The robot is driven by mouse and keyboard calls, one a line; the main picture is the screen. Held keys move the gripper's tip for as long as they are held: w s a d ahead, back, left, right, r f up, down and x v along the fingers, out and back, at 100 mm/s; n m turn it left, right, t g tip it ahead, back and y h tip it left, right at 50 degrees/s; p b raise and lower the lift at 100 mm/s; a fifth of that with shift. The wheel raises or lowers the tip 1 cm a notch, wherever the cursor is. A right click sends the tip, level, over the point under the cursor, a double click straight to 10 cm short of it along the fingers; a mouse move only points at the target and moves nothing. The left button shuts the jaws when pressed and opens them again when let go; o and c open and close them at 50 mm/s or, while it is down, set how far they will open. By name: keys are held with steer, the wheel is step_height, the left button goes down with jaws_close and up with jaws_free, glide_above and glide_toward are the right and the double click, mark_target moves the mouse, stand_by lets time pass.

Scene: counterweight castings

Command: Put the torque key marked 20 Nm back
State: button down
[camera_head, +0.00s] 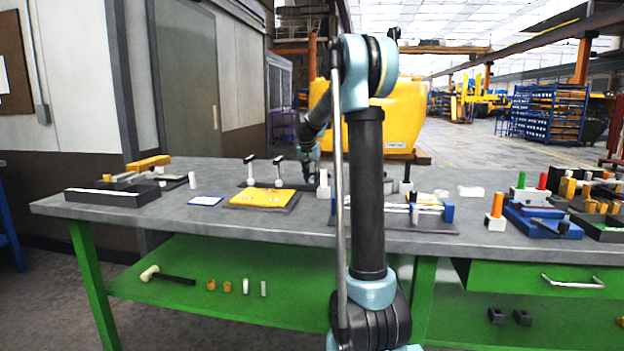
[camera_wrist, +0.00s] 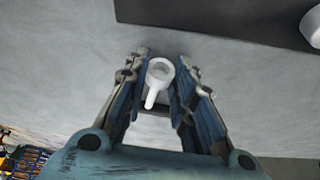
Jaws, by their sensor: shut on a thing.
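My gripper (camera_wrist: 160,80) is shut on a pale, ring-topped piece with a short stem (camera_wrist: 158,80), which looks like the torque key; no 20 Nm mark is readable. In the head view, my gripper (camera_head: 308,172) is over the back middle of the workbench, partly hidden by my arm, and what it holds cannot be made out there. Two keys with dark cross handles and pale heads stand to its left, the left one (camera_head: 250,172) and the right one (camera_head: 279,170), upright on a dark base. The base (camera_wrist: 225,18) may be the dark slab ahead in the wrist view.
The grey workbench (camera_head: 150,228) carries a dark tray (camera_head: 110,196) at left, a yellow plate (camera_head: 262,198) in front of the keys, and a white block (camera_head: 323,184) beside my gripper. Blue fixtures (camera_head: 540,222) crowd the right. Bare bench lies along the front left.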

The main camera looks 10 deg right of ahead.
steer(key=c, duration=1.3)
jaws_free()
steer(key=shift+f, duration=0.1)
steer(key=shift+c, duration=0.2)
